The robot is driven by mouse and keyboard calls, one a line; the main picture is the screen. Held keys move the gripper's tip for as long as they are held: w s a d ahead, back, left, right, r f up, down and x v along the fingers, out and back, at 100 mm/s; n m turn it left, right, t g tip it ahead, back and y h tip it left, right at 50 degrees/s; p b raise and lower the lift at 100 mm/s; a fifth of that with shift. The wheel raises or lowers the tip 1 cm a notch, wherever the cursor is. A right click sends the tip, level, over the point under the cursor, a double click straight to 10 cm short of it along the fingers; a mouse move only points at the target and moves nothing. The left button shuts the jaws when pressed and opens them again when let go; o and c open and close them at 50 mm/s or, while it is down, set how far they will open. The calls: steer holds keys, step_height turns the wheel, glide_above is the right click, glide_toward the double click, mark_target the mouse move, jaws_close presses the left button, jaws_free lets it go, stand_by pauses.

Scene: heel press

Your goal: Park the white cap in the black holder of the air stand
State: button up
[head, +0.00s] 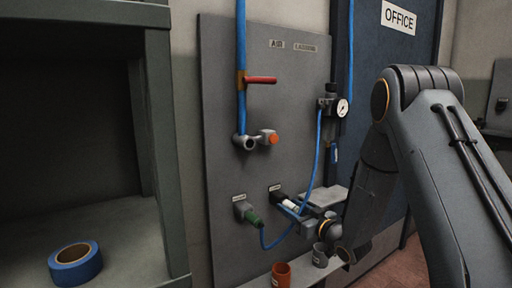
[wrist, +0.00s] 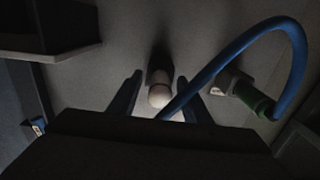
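The white cap (head: 291,205) sits at the end of the black holder (head: 276,192) low on the grey air stand panel (head: 225,100). In the wrist view the white cap (wrist: 159,94) is between the two fingers of my gripper (wrist: 160,76), with a gap on each side. My gripper (head: 296,214) is open around the cap and faces the panel. The cap's round end points toward the wrist camera. Its seat in the holder is dark, so I cannot tell how deep it sits.
A blue hose (head: 265,240) loops from a green connector (head: 252,216) close beside my gripper. An orange cup (head: 282,273) and a grey cup (head: 320,256) stand below. A red lever (head: 261,80) and gauge (head: 342,107) are above. Blue tape (head: 76,274) lies on the left shelf.

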steer(key=v, duration=0.7)
steer(key=shift+s+d, duration=0.15)
steer(key=shift+d, duration=0.05)
steer(key=shift+s+d+r+h+p, duration=0.1)
steer(key=shift+d+r+h+p, duration=0.2)
steer(key=shift+h+p, duration=0.3)
steer(key=s+d+r+m+g+h+p, duration=0.1)
steer(key=s+d+m+g+h+p, duration=0.1)
steer(key=s+d+g+h+p, duration=0.3)
steer(key=s+d+r+m+g+h+p, duration=0.1)
steer(key=s+m+g+h, duration=0.15)
steer(key=s, duration=0.35)
steer(key=s+r+m+g+p, duration=0.1)
steer(key=s+r+g+p, duration=0.1)
steer(key=s, duration=1.1)
steer(key=s+a+r+m+g+h+p, duration=0.1)
steer(key=s+g, duration=0.4)
steer(key=s, duration=0.8)
step_height(320, 180, up, 3)
steer(key=shift+s+a+f+p, duration=0.25)
steer(key=shift+a+p, duration=0.05)
steer(key=shift+p, duration=0.6)
